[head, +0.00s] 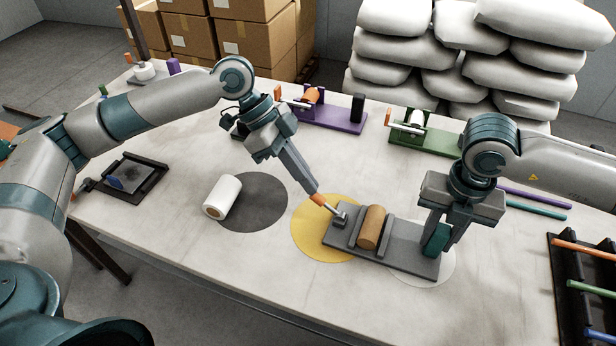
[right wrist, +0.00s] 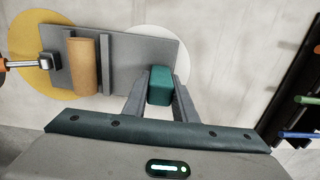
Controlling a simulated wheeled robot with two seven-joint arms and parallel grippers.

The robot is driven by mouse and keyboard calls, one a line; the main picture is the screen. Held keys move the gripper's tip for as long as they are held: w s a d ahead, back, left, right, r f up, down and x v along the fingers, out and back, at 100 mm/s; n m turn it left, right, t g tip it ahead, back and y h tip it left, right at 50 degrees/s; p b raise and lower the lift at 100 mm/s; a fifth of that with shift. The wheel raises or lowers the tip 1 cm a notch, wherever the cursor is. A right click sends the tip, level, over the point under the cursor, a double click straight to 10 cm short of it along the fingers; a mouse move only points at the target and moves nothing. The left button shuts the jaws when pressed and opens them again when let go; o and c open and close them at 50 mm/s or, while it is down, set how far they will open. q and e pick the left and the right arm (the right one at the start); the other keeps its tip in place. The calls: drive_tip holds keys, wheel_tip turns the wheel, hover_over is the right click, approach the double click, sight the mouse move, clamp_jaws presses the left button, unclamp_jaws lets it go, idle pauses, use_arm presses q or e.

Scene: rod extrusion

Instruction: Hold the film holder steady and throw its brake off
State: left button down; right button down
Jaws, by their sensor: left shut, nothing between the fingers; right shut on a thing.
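The film holder is a grey base plate (head: 395,259) with a brown roll (head: 370,228) between two upright plates. It lies partly on a yellow disc (head: 308,240) and partly on a white disc (head: 447,268). Its brake lever (head: 331,209) slants up at the left end and has an orange tip; it also shows in the right wrist view (right wrist: 27,63). My left gripper (head: 313,190) is shut and empty, its fingertips at the orange tip; contact is unclear. My right gripper (head: 440,232) is shut on the holder's green block (right wrist: 160,86) at the right end.
A white roll (head: 223,197) lies at the edge of a dark disc (head: 262,205), left of the holder. Purple (head: 335,119) and green (head: 428,139) stands are behind. A black rack (head: 570,290) with coloured rods stands at right. The front table area is clear.

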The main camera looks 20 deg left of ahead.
use_arm(q)
drive_tip(key=shift+r, duration=0.1)
use_arm(e)
drive_tip(key=shift+a, duration=0.15)
use_arm(q)
drive_tip(key=a+v, duration=0.1)
drive_tip(key=v, duration=0.8)
drive_tip(key=shift+a, duration=0.15)
idle(0.4)
use_arm(e)
drive_tip(key=c, duration=0.9)
unclamp_jaws()
drive_tip(key=shift+r, duration=0.1)
drive_tip(key=shift+r+p, duration=1)
drive_tip(key=shift+r, duration=2.35)
use_arm(q)
wheel_tip(320, 180, up, 2)
